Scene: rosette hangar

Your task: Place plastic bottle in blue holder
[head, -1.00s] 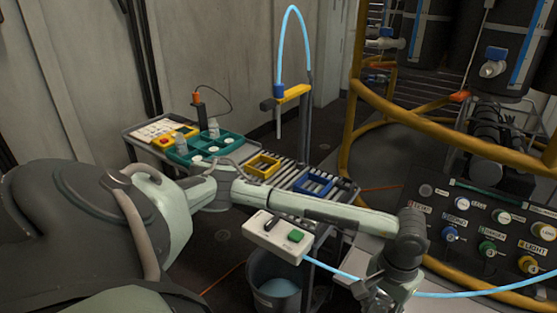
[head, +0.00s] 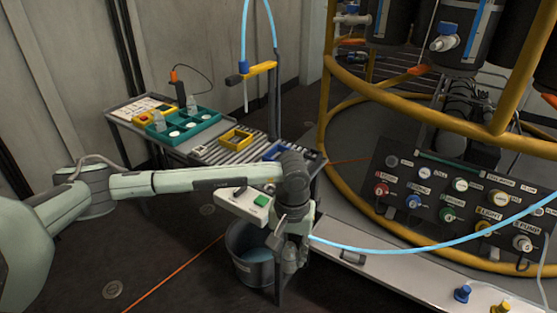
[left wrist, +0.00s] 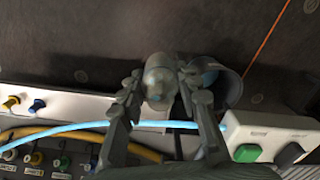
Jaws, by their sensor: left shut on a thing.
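My left gripper (head: 291,262) is shut on a plastic bottle, which shows as a pale, see-through bottle (left wrist: 158,76) between the fingers in the left wrist view. In the head view the gripper points down in front of the roller table, beside the bucket, and the bottle is hard to tell from the fingers. The blue holder (head: 272,152) sits on the near right end of the roller table, behind my left arm, which hides part of it. My right gripper is not in view.
A yellow holder (head: 236,138) and a green tray (head: 205,129) with clear bottles are on the roller table (head: 188,153). A grey bucket (head: 252,262) stands below. A white switch box (head: 246,204), a light blue hose (head: 420,248) and a button panel (head: 440,200) are close by.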

